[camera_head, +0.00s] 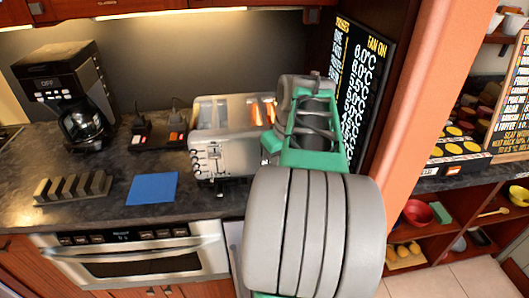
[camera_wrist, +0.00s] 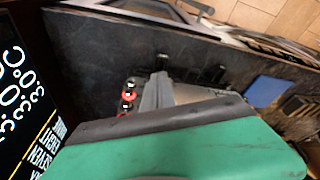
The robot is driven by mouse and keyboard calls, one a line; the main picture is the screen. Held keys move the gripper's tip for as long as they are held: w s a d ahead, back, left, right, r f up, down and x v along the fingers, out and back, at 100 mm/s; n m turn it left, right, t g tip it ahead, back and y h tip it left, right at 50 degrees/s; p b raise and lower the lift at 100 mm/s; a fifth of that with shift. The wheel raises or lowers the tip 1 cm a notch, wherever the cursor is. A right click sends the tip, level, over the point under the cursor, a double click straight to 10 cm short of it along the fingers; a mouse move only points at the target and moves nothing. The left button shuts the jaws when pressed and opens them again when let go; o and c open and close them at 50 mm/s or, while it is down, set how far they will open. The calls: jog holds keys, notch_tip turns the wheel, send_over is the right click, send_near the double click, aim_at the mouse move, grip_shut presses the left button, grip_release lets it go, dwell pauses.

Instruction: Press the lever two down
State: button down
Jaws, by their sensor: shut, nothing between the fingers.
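A silver toaster (camera_head: 225,112) stands on the dark counter, with an orange glow in its right-hand slots. Small round knobs run down its left front, and a dark lever (camera_head: 233,184) shows low at its front. My arm hides the toaster's right front. In the wrist view the silver toaster (camera_wrist: 200,93) is partly hidden behind my green-and-black gripper body. Red-lit controls (camera_wrist: 128,95) and small dark tabs, perhaps levers, show there. My gripper (camera_wrist: 155,92) is shut and empty, close to the toaster; I cannot tell whether it touches a lever.
A coffee maker (camera_head: 72,95) stands at the back left. A blue square (camera_head: 152,188) and a dark slotted holder (camera_head: 73,187) lie on the counter left of the toaster. A black menu board (camera_head: 358,85) and an orange post (camera_head: 427,100) bound the right side.

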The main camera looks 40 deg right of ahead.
jog(key=v, duration=0.7)
jog(key=shift+s+r+p, duration=0.15)
jog(key=shift+r+p, duration=0.2)
jog(key=shift+p, duration=0.1)
